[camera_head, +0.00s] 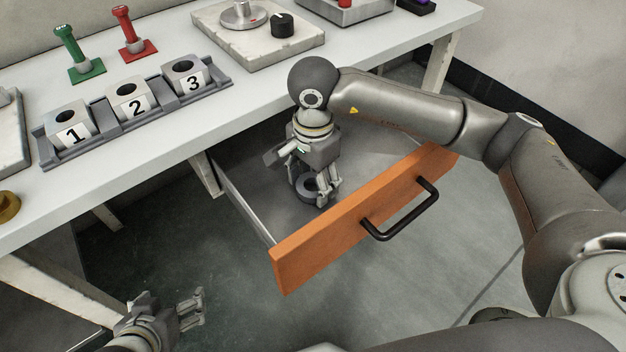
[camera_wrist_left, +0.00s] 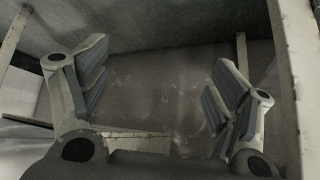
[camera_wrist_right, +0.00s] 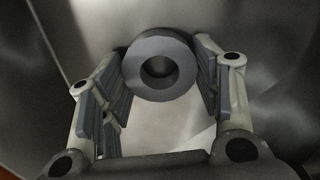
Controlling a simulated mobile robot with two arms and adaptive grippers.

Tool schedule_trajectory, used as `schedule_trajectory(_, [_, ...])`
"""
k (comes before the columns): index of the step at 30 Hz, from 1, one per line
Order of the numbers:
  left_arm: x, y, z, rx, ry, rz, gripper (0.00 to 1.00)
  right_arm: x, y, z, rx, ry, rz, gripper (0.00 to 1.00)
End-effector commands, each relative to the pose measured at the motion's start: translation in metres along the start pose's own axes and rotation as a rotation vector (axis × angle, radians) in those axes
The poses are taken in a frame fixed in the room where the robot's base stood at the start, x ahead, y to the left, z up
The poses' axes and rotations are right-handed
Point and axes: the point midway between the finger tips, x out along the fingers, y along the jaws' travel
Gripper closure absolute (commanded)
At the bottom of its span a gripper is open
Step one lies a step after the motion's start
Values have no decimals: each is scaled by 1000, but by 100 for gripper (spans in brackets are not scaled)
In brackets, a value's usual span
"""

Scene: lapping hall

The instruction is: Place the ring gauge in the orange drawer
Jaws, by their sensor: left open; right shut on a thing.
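The orange drawer (camera_head: 345,222) is pulled out from under the bench, with a dark handle on its front. The ring gauge (camera_head: 309,187), a dark grey ring, is inside the drawer space, low near its floor. My right gripper (camera_head: 318,190) points down into the drawer and is shut on the ring gauge. In the right wrist view the ring gauge (camera_wrist_right: 160,66) sits between the two fingertips. I cannot tell whether it touches the drawer floor. My left gripper (camera_head: 190,308) is open and empty, low at the lower left; in its wrist view the fingers (camera_wrist_left: 158,85) are apart.
On the bench (camera_head: 150,150) stand a rack with numbered blocks (camera_head: 130,103), a green gauge (camera_head: 80,55), a red gauge (camera_head: 131,35) and a stone plate (camera_head: 255,38) with a black knob (camera_head: 282,25). A brass part (camera_head: 8,206) is at the left edge.

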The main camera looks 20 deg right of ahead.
Motion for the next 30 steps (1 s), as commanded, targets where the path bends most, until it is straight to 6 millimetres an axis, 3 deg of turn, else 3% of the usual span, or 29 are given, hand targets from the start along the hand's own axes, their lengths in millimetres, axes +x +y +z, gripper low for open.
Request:
schedule_trajectory(22, [2,2,-14,1,72,3,17,4,0,0,-1,0,-2,72])
schedule_trajectory(23, [2,2,-16,1,76,4,17,4,0,0,-1,0,-2,41])
schedule_trajectory(27, [2,2,-16,1,76,4,17,3,0,0,-1,0,-2,23])
schedule_trajectory(30, [2,2,-16,2,75,4,17,3,0,0,0,0,-2,21])
